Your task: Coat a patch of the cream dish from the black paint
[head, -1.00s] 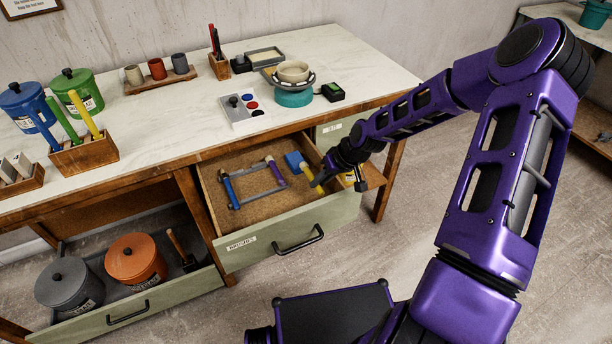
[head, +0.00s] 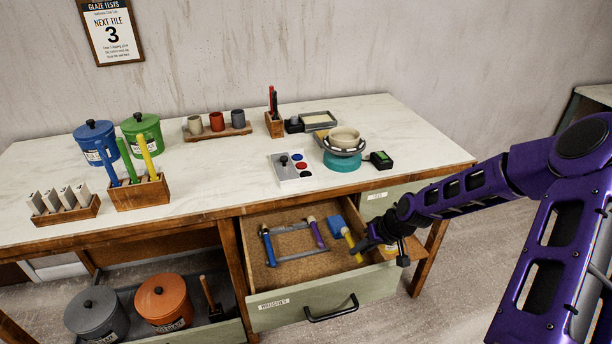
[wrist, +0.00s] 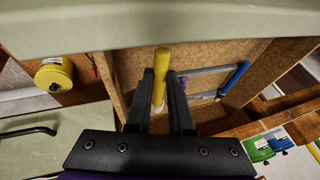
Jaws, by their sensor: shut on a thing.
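The cream dish (head: 344,136) sits on a teal turntable (head: 342,163) on the worktop. A pale paint palette (head: 285,178) lies left of it. It has blue and red spots, a black paint spot (head: 305,174) at its front right and a dark knob at its back left. In the wrist view the handle (wrist: 160,72) stands between the two fingers.
The open drawer (head: 335,293) also holds blue-handled and purple-handled tools and a grey bar. A small black device (head: 381,160) with a green screen stands right of the turntable. A yellow round container (wrist: 53,75) shows in the wrist view.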

